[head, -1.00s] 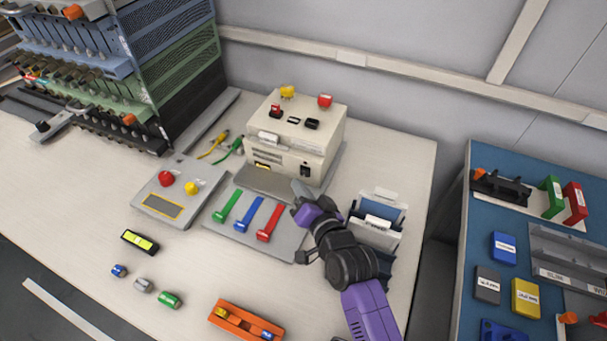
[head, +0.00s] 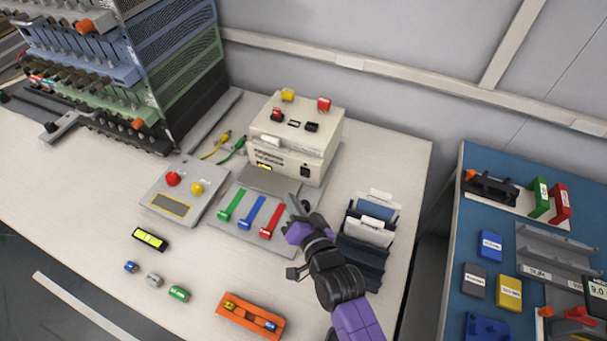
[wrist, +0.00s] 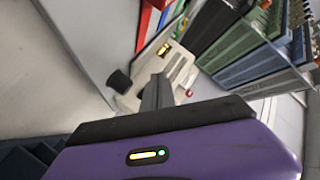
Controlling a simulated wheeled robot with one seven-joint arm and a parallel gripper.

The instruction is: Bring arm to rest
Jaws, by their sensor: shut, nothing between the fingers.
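My gripper (head: 297,206) is black with a purple body and is shut with nothing held. In the head view it hovers at the right end of the grey plate, beside the red-handled lever (head: 271,220). The beige machine (head: 294,140) stands just behind it. In the wrist view the closed dark fingers (wrist: 157,92) point toward the machine (wrist: 180,75), with the purple gripper body across the bottom. My forearm runs down to the lower edge of the head view.
A dark blue rack (head: 362,260) holding pouches stands close to the right of my arm. A control box (head: 180,190) with red and yellow buttons, small cylinders and an orange tray (head: 249,316) lie left. A blue-topped table (head: 500,240) is at right. The left front table is fairly clear.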

